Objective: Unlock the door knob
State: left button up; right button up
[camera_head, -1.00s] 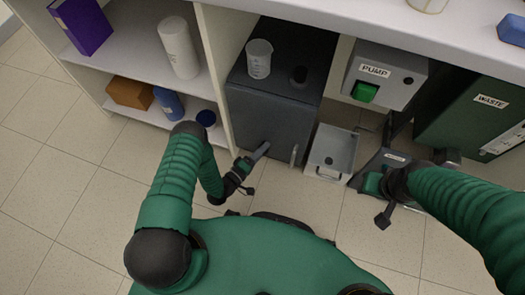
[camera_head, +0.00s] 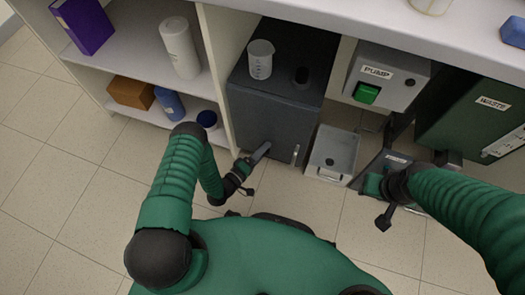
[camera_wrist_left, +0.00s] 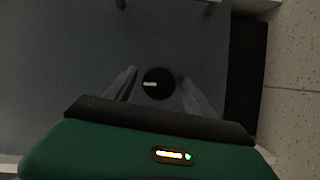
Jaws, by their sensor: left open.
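In the left wrist view the round black door knob (camera_wrist_left: 158,84) with a short white mark lies on the grey door face (camera_wrist_left: 60,70). My left gripper (camera_head: 263,151) is at the lower front of the cabinet. In the left wrist view its two open fingers stand on either side of the knob; I cannot tell if they touch it. My right gripper (camera_head: 384,216) is at the right, away from the cabinet, its jaws unclear.
A clear beaker (camera_head: 260,60) stands on the cabinet. A grey open bin (camera_head: 332,153) is on the floor right of it, below the pump box (camera_head: 388,75). The green waste unit (camera_head: 470,115) is farther right. Shelves (camera_head: 150,85) with several items stand left. Floor at left is clear.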

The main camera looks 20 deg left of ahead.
pick_arm(q)
jog(key=p+v, duration=0.5)
jog(key=v, duration=1.1)
jog(key=shift+s+a, duration=0.2)
jog(key=shift+s, duration=0.15)
